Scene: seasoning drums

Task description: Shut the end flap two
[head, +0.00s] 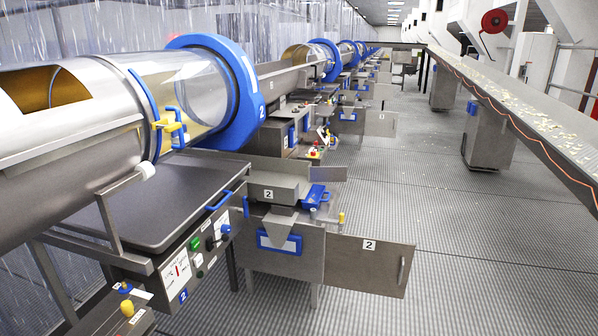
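The end flap marked 2 (345,268) is a flat grey metal panel in the lower middle of the head view. It stands swung out to the right from the metal box unit (285,262) below drum two, so it is open. A thin vertical handle (402,270) sits near its right, free edge. Its left edge meets the box unit. Neither of my grippers shows in this view.
Drum two (190,85), with a blue ring, lies at the left above a control panel (190,265). More drum stations recede behind it, one with a panel sticking out (381,123). A conveyor (530,110) runs along the right.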

